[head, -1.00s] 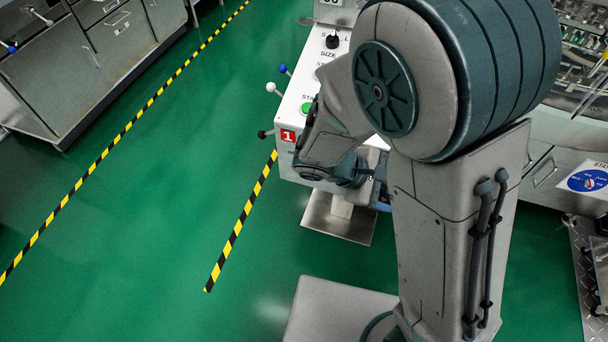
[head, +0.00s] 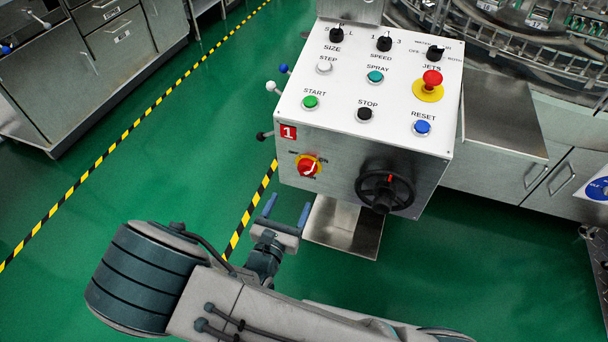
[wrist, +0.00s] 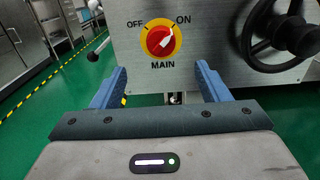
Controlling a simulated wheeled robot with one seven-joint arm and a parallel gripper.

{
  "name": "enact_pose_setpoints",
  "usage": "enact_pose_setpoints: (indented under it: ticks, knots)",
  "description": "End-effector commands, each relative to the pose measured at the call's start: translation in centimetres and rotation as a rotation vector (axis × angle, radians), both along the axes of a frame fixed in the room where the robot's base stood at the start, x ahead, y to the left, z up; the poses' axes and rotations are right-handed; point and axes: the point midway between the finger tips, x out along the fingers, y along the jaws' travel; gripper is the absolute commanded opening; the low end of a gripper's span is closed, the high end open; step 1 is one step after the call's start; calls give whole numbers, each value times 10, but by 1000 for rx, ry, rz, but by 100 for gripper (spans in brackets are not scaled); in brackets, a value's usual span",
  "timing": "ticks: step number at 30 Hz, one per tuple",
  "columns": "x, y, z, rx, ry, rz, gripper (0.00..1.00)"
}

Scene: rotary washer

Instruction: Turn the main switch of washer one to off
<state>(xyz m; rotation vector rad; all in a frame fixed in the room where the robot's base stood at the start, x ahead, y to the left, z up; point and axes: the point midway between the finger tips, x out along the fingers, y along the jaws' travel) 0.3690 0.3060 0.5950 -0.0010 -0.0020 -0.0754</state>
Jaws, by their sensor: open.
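The main switch (head: 309,167) is a red rotary knob on a yellow disc, on the front face of the washer one panel box (head: 370,145), under a red label with a white 1. In the wrist view the main switch (wrist: 161,40) has OFF at upper left, ON at upper right and MAIN below. Its white pointer aims up and right, toward ON. My gripper (head: 287,208) is open and empty, below and left of the switch in the head view. In the wrist view its blue fingers (wrist: 160,85) stand apart, below the switch and not touching it.
A black handwheel (head: 385,188) sticks out right of the switch. Levers with ball ends (head: 271,87) jut from the box's left side. The sloped top carries several buttons and knobs, including a red emergency button (head: 432,80). Green floor (head: 190,140) lies open to the left.

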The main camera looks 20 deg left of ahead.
Motion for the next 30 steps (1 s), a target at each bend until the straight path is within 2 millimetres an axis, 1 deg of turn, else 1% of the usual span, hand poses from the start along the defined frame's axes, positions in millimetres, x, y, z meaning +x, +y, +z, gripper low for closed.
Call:
enact_pose_setpoints:
  ticks: [1,9,12,15,18,21,29,30]
  knots:
    - [10,-2,-1,0,-1,-3,69]
    - [69,-7,-2,1,-1,-5,69]
    - [87,-8,-2,1,0,-5,69]
    - [101,-9,-1,1,1,-5,69]
    - [110,-9,-1,1,1,-3,69]
    - [115,-10,0,1,2,-3,69]
    - [116,-10,0,1,2,-3,69]
    - [116,-10,0,0,2,-3,66]
